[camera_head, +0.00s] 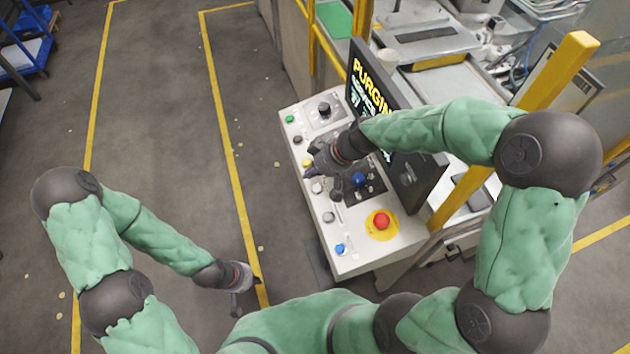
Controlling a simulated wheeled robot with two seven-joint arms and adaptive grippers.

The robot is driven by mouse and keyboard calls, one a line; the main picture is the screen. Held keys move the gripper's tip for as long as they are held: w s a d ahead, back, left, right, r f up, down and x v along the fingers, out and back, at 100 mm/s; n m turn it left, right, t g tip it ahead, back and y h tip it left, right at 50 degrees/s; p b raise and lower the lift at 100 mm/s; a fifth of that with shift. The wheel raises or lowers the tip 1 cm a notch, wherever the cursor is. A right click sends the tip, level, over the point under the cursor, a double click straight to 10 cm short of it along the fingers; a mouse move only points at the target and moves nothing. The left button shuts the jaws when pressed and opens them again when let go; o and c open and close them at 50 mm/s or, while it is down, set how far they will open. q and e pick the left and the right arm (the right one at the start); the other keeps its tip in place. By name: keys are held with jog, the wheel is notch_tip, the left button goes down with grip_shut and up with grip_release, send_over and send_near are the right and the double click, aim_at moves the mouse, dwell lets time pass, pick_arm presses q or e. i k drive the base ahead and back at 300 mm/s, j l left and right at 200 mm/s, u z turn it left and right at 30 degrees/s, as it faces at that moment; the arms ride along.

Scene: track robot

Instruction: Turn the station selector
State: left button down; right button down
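The light grey control panel (304,143) stands in front of the screen (372,88). A black rotary knob (323,108) sits on a square plate near its far end. A blue knob (359,180) sits on a dark plate near the middle. I cannot tell which one is the station selector. My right gripper (326,178) is over the middle of the panel, left of the blue knob, and partly covers the panel. Whether its fingers are open or touch anything is unclear. My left gripper (237,304) hangs low over the floor, away from the panel; its fingers are too small to read.
A red emergency button (381,222) on a yellow disc is near the panel's front end. Small buttons, including a green one (290,119) and a blue one (340,249), line the left edge. A yellow post (560,72) stands to the right. The floor at left is mostly clear.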

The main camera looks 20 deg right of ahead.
aim_at(324, 109)
jog(key=k, duration=1)
